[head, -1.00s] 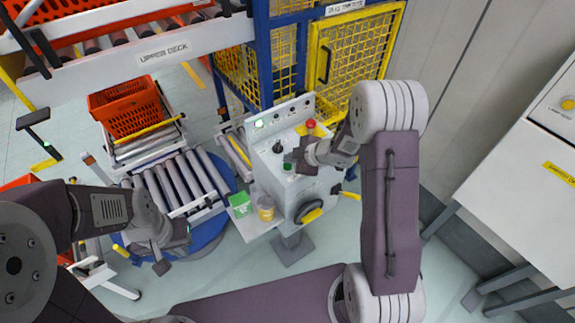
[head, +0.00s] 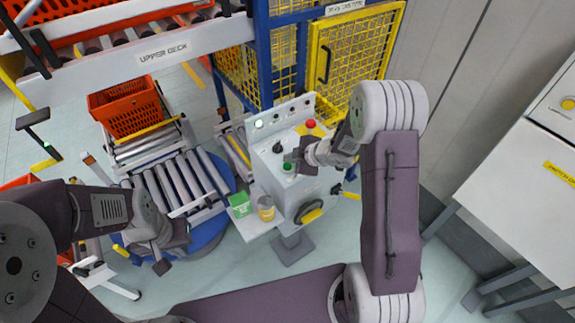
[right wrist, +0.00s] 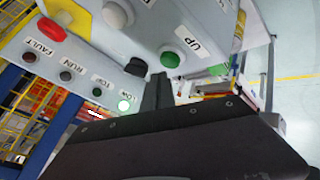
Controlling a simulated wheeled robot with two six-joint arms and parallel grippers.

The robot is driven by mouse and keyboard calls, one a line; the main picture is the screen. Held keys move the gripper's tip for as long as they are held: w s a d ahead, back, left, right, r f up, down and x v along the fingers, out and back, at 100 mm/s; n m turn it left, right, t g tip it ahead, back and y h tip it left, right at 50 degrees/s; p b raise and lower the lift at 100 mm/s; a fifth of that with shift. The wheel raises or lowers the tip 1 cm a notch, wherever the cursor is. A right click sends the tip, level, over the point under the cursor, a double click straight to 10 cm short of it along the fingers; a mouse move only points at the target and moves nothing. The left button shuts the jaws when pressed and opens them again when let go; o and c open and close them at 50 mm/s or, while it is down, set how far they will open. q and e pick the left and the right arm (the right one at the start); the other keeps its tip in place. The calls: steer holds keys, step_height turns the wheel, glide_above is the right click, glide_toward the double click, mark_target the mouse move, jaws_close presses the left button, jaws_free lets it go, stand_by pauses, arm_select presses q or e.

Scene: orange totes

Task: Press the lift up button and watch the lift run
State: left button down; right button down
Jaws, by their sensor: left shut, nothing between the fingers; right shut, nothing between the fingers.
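The grey control console (head: 270,165) stands in the middle of the head view. Its green button (head: 287,167), labelled UP, shows large in the right wrist view (right wrist: 170,58). My right gripper (head: 303,158) is shut and empty, close over the console. In the right wrist view its dark fingertip (right wrist: 157,80) lies just below the green button; I cannot tell whether they touch. My left gripper (head: 163,262) is shut and empty over the blue turntable's edge.
A red knob (head: 310,123) and a black switch (right wrist: 135,67) are near the button. An orange tote (head: 125,107) sits on rollers at the left, below the upper deck (head: 165,52). A yellow mesh cage (head: 350,60) stands behind; a white cabinet (head: 520,150) is at right.

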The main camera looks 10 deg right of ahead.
steer(key=shift+f, duration=0.4)
